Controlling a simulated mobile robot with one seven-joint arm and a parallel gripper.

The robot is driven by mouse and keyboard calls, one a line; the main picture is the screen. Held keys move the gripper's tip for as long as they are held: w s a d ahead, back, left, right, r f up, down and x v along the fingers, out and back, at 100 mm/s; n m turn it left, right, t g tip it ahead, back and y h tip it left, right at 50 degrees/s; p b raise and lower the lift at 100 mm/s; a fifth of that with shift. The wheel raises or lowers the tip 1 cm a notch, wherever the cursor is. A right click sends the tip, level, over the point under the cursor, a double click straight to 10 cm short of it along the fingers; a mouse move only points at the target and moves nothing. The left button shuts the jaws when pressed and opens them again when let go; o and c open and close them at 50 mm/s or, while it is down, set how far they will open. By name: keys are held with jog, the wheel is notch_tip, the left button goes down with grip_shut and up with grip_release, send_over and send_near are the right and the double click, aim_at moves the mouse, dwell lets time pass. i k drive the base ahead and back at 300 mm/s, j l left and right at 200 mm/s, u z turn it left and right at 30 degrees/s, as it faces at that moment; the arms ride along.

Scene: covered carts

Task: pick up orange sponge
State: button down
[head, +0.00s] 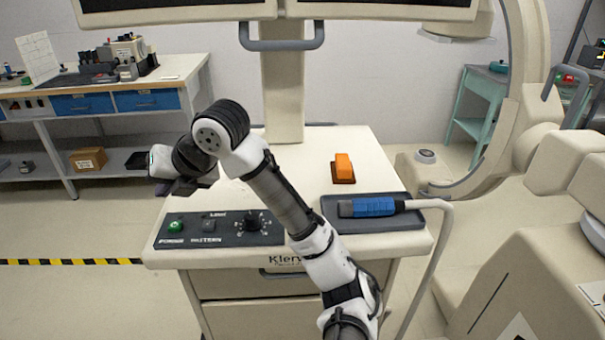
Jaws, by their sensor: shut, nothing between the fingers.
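The orange sponge (343,166) is a small block with a darker brown base. It sits on the cream cart top (290,165), right of the column and behind a grey tray. My gripper (178,188) is dark and hangs over the cart's left edge, well to the left of the sponge. It is shut and empty, and its fingertips are small and partly hard to make out. My arm crosses the middle of the cart between the gripper and the sponge.
A grey tray (415,219) holds a blue-handled probe (366,207) with a pale cable. A control panel (219,229) with a knob lies at the front left. A column (282,95) with a grey handle rises behind. A large curved machine (525,100) stands at the right.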

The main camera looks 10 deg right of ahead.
aim_at(342, 172)
jog(key=i+j, duration=0.2)
jog(key=i, duration=0.3)
jog(key=i+j, duration=0.25)
jog(key=i, duration=0.25)
